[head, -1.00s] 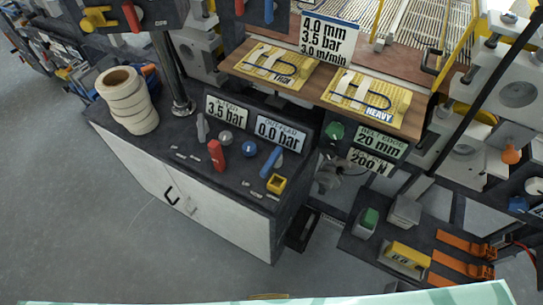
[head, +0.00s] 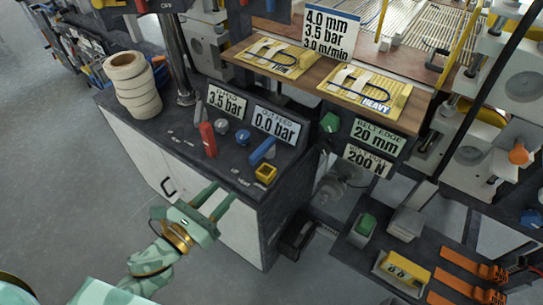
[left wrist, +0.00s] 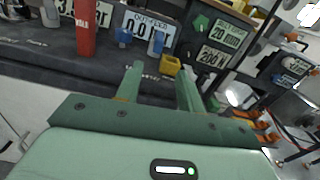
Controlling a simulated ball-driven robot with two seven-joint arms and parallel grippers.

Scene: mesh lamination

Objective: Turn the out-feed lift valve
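The out-feed panel reads 0.0 bar (head: 275,126) on the dark cabinet top. In front of it are a blue lever (head: 262,151), slanting up to the right, and a round blue knob (head: 243,137). In the left wrist view the blue lever (left wrist: 156,43) and blue knob (left wrist: 125,38) lie beyond the fingertips. My left gripper (head: 218,197) is open and empty in front of the cabinet's front edge, apart from the lever. Its two spread fingers (left wrist: 160,72) point toward the panel. My right gripper is not in view.
A red lever (head: 208,139) and grey knob (head: 221,126) stand left of the blue controls, before a 3.5 bar panel (head: 227,102). A yellow block (head: 265,173) sits close by the blue lever. White rolls (head: 132,85) stand at the cabinet's left.

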